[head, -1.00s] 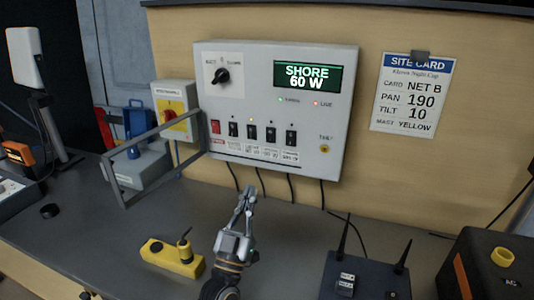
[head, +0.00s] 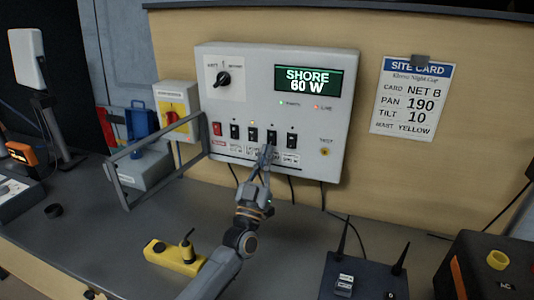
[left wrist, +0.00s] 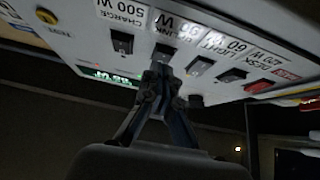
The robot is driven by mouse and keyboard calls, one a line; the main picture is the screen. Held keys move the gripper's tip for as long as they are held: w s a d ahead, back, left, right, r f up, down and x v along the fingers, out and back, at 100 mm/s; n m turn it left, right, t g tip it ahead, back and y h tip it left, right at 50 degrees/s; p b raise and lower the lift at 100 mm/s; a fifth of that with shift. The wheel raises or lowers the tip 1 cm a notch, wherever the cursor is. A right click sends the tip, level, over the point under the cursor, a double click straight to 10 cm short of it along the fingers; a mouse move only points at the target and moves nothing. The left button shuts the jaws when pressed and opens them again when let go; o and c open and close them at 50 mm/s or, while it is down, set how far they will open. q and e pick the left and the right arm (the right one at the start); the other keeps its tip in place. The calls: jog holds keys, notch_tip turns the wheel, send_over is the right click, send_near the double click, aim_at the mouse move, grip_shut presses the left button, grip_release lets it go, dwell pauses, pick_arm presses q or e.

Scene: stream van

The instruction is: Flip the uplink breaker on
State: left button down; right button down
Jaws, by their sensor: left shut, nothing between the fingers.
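The white power panel (head: 310,115) is on the wall, its display reading SHORE 60 W. A row of black rocker breakers runs along its lower part. The uplink breaker (head: 271,137), second from the right, has my left gripper (head: 266,150) just below it. The gripper is shut and empty, pointing up at the panel. In the left wrist view the panel appears upside down, and the fingertips (left wrist: 160,72) overlap the uplink breaker (left wrist: 162,53), partly hiding it. I cannot tell whether they touch it or which way its rocker is tilted. My right gripper is not in view.
The charge breaker (head: 292,140) and light breaker (head: 252,133) sit close on either side. A grey metal frame (head: 122,182) stands left of the panel. A yellow device (head: 172,257) and a dark box with antennas (head: 365,278) are on the desk.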

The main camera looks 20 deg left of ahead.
pick_arm(q)
jog(key=shift+w+f, duration=0.1)
jog(key=shift+w, duration=0.4)
jog(key=w+b, duration=0.1)
jog(key=b, duration=0.2)
jog(key=shift+f+t, duration=0.15)
jog(key=shift+t, duration=0.25)
jog(key=shift+s+f, duration=0.15)
jog(key=shift+s, duration=0.2)
jog(key=s+f, duration=0.3)
jog(key=s, duration=1.2)
jog(key=shift+a, duration=0.25)
